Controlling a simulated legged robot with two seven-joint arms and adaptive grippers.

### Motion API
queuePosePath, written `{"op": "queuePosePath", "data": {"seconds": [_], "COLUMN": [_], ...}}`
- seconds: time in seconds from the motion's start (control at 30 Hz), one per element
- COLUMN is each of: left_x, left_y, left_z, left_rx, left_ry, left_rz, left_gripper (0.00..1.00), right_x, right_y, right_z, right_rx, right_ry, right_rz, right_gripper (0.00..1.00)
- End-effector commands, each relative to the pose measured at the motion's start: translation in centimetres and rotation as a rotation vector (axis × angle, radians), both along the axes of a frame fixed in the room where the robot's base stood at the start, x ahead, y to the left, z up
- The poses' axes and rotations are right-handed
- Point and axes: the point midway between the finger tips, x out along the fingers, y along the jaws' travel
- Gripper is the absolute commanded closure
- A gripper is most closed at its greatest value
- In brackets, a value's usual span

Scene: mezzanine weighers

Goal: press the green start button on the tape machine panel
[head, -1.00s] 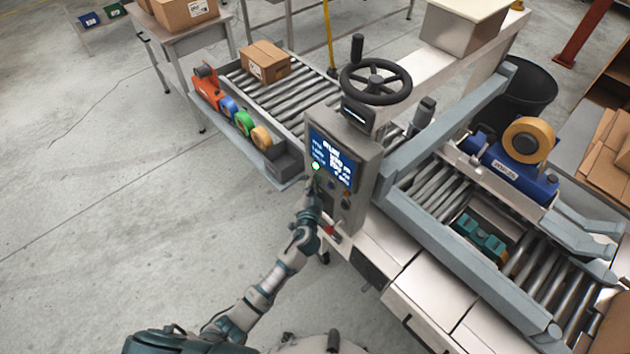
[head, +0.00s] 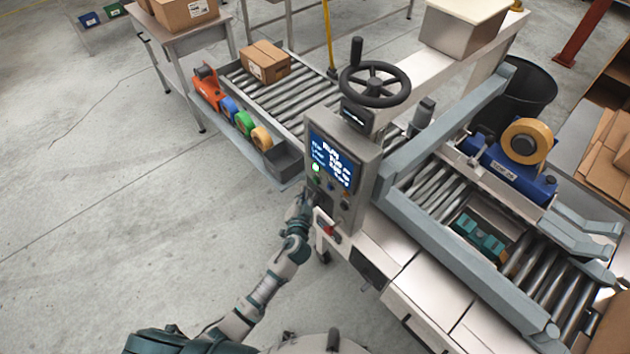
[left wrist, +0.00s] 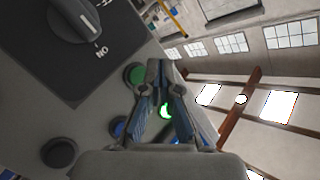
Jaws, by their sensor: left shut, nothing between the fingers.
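The tape machine panel (head: 345,160) is a grey box with a blue lit screen (head: 332,162). A bright green lit spot (head: 316,168) shows at the screen's lower left edge. In the left wrist view a dark green round button (left wrist: 135,73) sits just left of my fingertips, and a glowing green spot (left wrist: 166,110) shows between the fingers. My left gripper (head: 304,201) is shut and empty, in front of the panel's lower left; it fills the middle of the left wrist view (left wrist: 160,68). Contact with a button cannot be told. My right gripper is out of view.
A blue button (left wrist: 118,128), a black button (left wrist: 60,152) and a rotary knob (left wrist: 75,18) are close by on the panel. A handwheel (head: 376,84) stands above it. A red switch (head: 329,230) is below. Open floor lies to the left.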

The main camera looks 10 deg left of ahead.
Motion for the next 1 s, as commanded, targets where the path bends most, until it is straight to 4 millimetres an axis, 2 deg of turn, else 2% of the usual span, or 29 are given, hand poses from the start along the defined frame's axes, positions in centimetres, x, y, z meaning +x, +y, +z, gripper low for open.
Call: {"op": "queuePosePath", "data": {"seconds": [0.33, 1.0], "left_x": [-2.3, -2.5], "left_y": [1.8, 1.9], "left_z": [0.0, 0.0], "left_rx": [0.001, 0.000], "left_ry": [0.000, 0.000], "left_rz": [0.000, -0.001], "left_gripper": [1.00, 1.00], "right_x": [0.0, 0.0], "right_y": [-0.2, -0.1], "right_z": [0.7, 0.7], "right_rx": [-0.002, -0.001], "right_ry": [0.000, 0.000], "right_rz": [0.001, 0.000], "right_gripper": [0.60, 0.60]}}
